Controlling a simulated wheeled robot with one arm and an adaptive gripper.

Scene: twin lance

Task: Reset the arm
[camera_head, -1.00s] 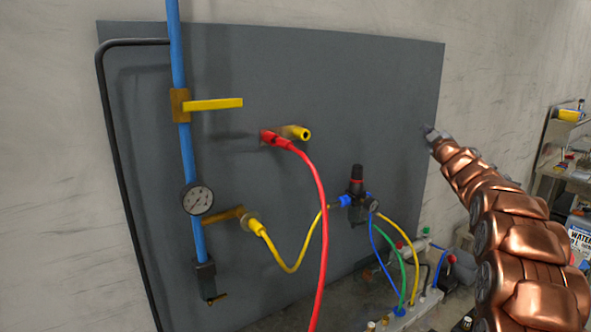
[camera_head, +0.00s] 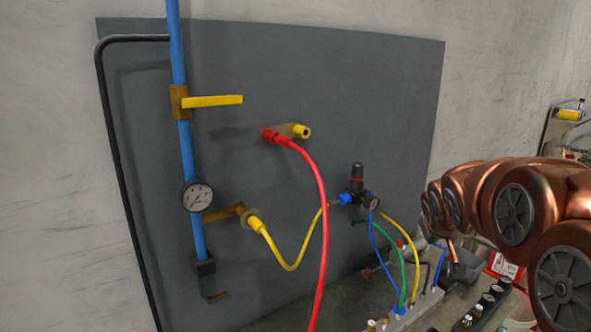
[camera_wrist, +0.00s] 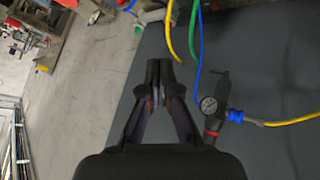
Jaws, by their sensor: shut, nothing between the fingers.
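My arm (camera_head: 500,205), copper-coloured, is bent in front of the right side of the grey panel in the head view. Its end hangs low at the right; the fingers cannot be made out there. In the wrist view my gripper (camera_wrist: 158,72) is shut, its dark fingertips together with nothing held. It is apart from the hoses and the regulator.
The grey panel (camera_head: 270,70) carries a blue pipe (camera_head: 186,150) with a yellow lever (camera_head: 212,101), a gauge (camera_head: 197,196), a red hose (camera_head: 322,200), a yellow hose (camera_head: 294,268) and a regulator (camera_head: 357,180). Concrete floor (camera_wrist: 92,90) shows clear left of my gripper.

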